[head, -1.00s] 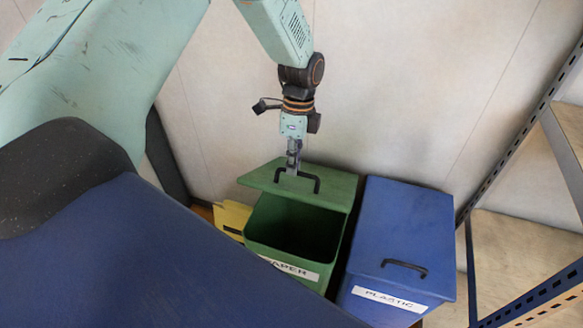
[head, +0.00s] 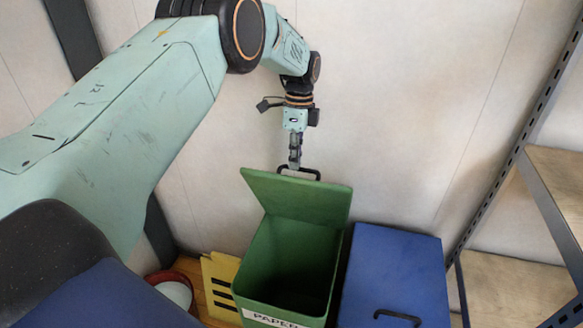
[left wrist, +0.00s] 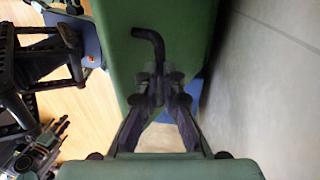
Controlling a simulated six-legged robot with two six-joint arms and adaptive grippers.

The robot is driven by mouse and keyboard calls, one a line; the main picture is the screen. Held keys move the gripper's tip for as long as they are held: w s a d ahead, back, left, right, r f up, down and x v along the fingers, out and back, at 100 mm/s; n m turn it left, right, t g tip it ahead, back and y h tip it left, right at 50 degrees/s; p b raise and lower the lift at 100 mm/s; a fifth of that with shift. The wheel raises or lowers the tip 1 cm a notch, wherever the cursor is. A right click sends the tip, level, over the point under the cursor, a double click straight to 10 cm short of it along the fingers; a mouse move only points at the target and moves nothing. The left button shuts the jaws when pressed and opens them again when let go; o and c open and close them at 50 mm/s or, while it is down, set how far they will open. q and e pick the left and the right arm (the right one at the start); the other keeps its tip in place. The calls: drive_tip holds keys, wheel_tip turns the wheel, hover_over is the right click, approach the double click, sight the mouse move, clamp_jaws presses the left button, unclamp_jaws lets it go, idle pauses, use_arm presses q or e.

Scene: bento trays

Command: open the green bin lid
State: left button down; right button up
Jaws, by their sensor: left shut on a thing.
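The green bin (head: 262,262), labelled PAPER, stands in the middle of the head view with its dark inside showing. Its green lid (head: 300,200) is tilted up steeply at the back of the bin. My left gripper (head: 295,166) is at the lid's top edge, shut on the black lid handle (head: 314,172). In the left wrist view the gripper (left wrist: 160,90) closes around the handle (left wrist: 149,42), with the green lid (left wrist: 115,35) behind it. My right gripper is not seen in the head view.
A blue bin (head: 390,270) with a closed lid stands close on the right. A yellow slatted thing (head: 222,285) and a red-rimmed white bowl (head: 175,288) are at the left. A metal-framed shelf (head: 515,285) is at the far right. The wall is close behind.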

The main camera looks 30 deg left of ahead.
use_arm(q)
drive_tip(key=shift+w+a+f, duration=0.1)
drive_tip(key=shift+w+f, duration=0.5)
drive_tip(key=shift+w, duration=0.2)
drive_tip(key=c, duration=1.6)
unclamp_jaws()
drive_tip(key=shift+w, duration=0.1)
drive_tip(key=shift+c, duration=0.2)
drive_tip(key=shift+o, duration=1.2)
drive_tip(key=shift+w+a+f, duration=0.2)
drive_tip(key=shift+w+f, duration=0.2)
drive_tip(key=shift+w, duration=0.1)
drive_tip(key=shift+s+r, duration=0.15)
drive_tip(key=shift+r, duration=0.2)
